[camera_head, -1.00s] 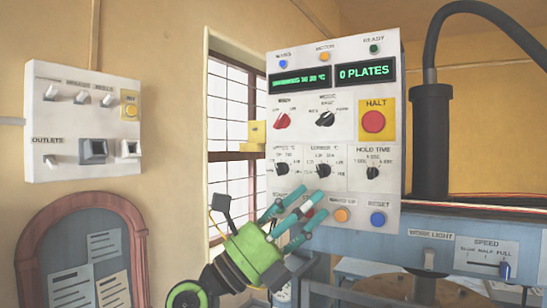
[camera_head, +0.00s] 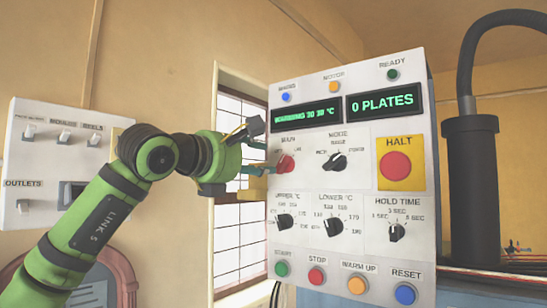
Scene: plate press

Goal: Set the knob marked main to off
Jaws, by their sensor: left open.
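The red main knob (camera_head: 286,163) sits at the upper left of the white press control panel (camera_head: 322,262), under the word MAIN. Its pointer setting is too small to read. My left gripper (camera_head: 262,160) is open at the panel's left edge, its fingers right beside the red knob; whether they touch it I cannot tell. The display (camera_head: 305,116) above is lit green and reads a warming message; the other display (camera_head: 384,102) reads 0 PLATES. My right gripper is not in view.
The black mode knob (camera_head: 335,162) is right of the main knob, and the red HALT button (camera_head: 396,166) further right. Temperature knobs and a button row lie below. A wall switch box (camera_head: 38,158) stands behind my left arm.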

